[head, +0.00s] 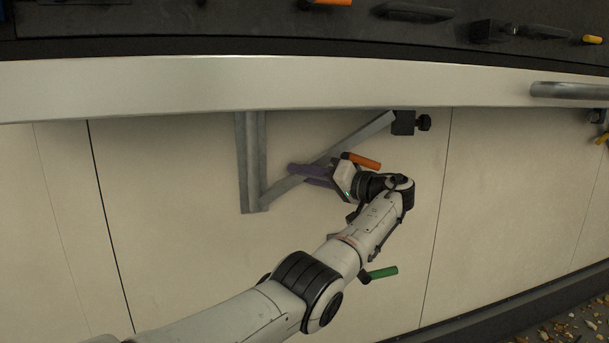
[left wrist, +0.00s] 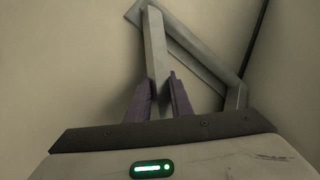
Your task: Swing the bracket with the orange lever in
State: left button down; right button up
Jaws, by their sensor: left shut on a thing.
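A grey metal bracket (head: 251,160) stands against the pale panel under the white beam. Its upright is at the left, and a diagonal strut (head: 374,127) rises to the right towards a black block under the beam. My left gripper (head: 300,174), with purple fingers, is shut on the strut. In the left wrist view the fingers (left wrist: 158,98) lie on either side of a grey bar of the bracket (left wrist: 155,45). The orange lever (head: 364,161) shows just above my left gripper's body; its mount is hidden. My right gripper is not in view.
The white beam (head: 180,88) runs across above the bracket. A black block with a knob (head: 405,122) sits under it. A green handle (head: 382,273) shows below my left arm. A metal bar handle (head: 568,90) is at the right. The panel left of the bracket is clear.

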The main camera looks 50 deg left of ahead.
pick_arm(q)
jog(key=shift+a+r, duration=0.1)
jog(key=c, duration=1.6)
grip_release()
jog(key=shift+s, duration=0.1)
jog(key=v, duration=1)
jog(key=shift+p, duration=0.4)
